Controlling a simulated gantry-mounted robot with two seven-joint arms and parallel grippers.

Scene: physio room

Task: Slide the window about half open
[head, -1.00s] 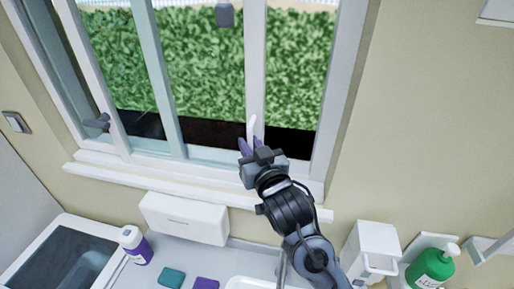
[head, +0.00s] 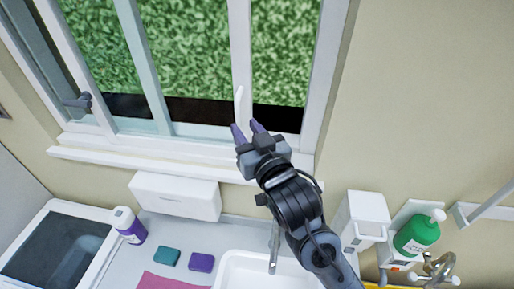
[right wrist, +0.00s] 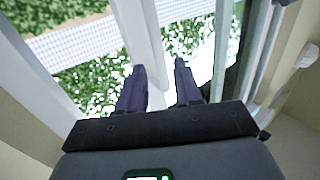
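The window has white frames; its white upright handle (head: 239,103) sits on the middle upright (head: 240,50) in the head view. My right gripper (head: 246,126) is just below the handle's lower end, its two purple fingers apart. I cannot tell whether they touch the handle. In the right wrist view the fingers (right wrist: 160,72) are apart, with a white upright and bright glass beyond them. No held object shows between them. My left gripper is not in view.
Below the white sill (head: 150,160) are a white box (head: 175,196), a purple-and-white bottle (head: 128,225) and a sink (head: 250,268). A white dispenser (head: 362,222) and green bottle (head: 418,234) stand right of my arm. A dark grey fitting (head: 80,101) is on the left frame.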

